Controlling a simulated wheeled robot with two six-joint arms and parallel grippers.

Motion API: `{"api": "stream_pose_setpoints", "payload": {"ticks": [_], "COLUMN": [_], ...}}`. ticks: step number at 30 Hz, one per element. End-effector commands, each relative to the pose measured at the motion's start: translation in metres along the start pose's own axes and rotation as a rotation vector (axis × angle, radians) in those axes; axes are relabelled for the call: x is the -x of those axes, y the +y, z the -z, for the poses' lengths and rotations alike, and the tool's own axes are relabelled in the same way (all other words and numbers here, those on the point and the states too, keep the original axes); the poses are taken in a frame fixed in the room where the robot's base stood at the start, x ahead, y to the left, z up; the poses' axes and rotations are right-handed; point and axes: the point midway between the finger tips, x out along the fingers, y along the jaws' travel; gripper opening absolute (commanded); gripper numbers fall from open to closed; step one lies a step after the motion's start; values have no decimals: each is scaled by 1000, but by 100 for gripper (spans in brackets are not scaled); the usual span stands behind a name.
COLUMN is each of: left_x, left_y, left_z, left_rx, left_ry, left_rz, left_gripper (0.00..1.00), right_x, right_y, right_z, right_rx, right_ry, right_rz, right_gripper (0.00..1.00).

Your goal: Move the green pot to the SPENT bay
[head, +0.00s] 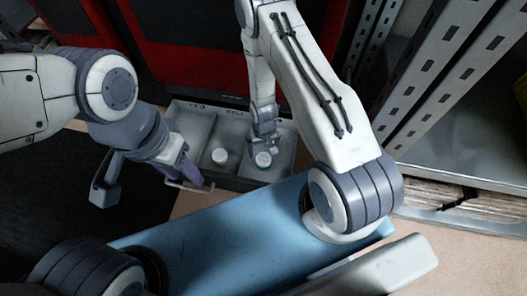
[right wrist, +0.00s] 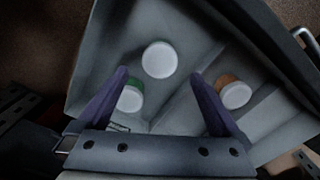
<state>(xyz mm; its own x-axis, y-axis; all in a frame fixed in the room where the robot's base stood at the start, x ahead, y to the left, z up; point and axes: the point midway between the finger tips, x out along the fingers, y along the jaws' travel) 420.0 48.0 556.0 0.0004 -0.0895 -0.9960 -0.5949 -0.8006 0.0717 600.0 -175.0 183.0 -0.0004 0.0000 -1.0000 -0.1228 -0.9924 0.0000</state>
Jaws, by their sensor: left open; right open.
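The green pot (right wrist: 131,97), with a white lid, stands in a bay of the grey tray (right wrist: 83,62), close beside the left-hand finger in the right wrist view. My right gripper (head: 263,138) is open, pointing down over the tray's right bay; it shows in the right wrist view too (right wrist: 165,92). A white-lidded pot (right wrist: 159,59) stands beyond the fingertips in that bay. In the head view one pot (head: 263,160) shows below my right gripper, which may hide another. My left gripper (head: 190,178) is open near the tray's front handle.
An orange pot (head: 220,156) with a white lid stands in the middle bay, across a divider. The left bay looks empty. Small bay labels are hard to read. A metal shelf rack (head: 430,85) stands at the right.

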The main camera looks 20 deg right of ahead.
Motion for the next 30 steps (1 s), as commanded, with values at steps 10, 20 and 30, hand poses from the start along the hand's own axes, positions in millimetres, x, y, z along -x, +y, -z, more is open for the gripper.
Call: {"api": "stream_pose_setpoints", "payload": {"ticks": [10,20,30], "left_x": [18,17,16], "left_y": [1,1,1], "left_z": [1,1,1], "left_rx": [0,0,0], "left_ry": [0,0,0], "left_rz": [0,0,0], "left_gripper": [50,50,50], "right_x": [50,215,354], "right_y": [-10,-91,-120], "right_z": [6,-15,-133], "right_rx": [31,300,615], "right_ry": [9,33,35], "right_rz": [1,19,65], "right_gripper": [100,100,100]}}
